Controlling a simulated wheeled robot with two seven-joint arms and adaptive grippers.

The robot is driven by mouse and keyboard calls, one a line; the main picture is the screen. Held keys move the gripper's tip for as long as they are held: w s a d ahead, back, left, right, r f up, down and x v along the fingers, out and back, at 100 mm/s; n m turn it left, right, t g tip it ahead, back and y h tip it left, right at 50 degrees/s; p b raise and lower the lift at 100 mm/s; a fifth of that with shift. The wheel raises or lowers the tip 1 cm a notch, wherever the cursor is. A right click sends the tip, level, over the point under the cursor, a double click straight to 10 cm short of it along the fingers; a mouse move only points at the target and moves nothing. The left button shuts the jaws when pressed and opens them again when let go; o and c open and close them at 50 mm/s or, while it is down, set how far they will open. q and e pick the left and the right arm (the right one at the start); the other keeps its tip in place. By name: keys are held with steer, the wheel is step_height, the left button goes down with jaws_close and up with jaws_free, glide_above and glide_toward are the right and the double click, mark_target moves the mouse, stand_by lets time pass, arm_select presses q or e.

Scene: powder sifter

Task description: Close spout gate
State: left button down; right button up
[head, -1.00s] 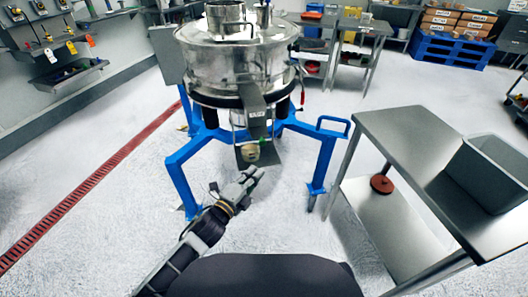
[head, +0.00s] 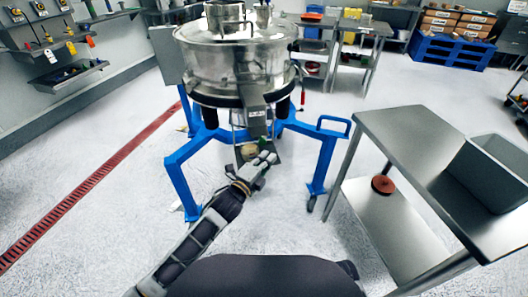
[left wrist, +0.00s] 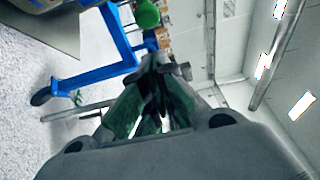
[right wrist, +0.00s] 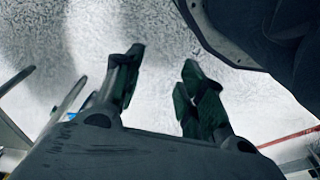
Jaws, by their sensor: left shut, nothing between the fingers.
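The steel sifter (head: 235,65) stands on a blue frame. Its sloping spout (head: 256,118) points down toward me. A thin gate plate shows at the spout's lower end, with a round tan part (head: 249,151) beside it. My left gripper (head: 266,160) is shut and empty, close by the spout's lower end and partly covering the plate. I cannot tell whether it touches the plate. In the left wrist view its fingertips (left wrist: 153,64) meet below a green round thing (left wrist: 147,14). In the right wrist view my right gripper (right wrist: 163,60) is open and empty above the floor.
The blue frame's legs (head: 182,185) stand on both sides of the spout. A steel table (head: 405,135) with a grey bin (head: 495,165) is at the right. A red disc (head: 382,185) lies on its lower shelf. The floor between is clear.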

arm_select(q)
steer(key=w, duration=0.2)
steer(key=w+a, duration=0.1)
steer(key=w, duration=0.1)
steer(key=shift+b, duration=0.3)
arm_select(e)
steer(key=shift+w+a+r, duration=0.15)
steer(key=shift+w+r, duration=0.3)
steer(key=shift+r, duration=0.15)
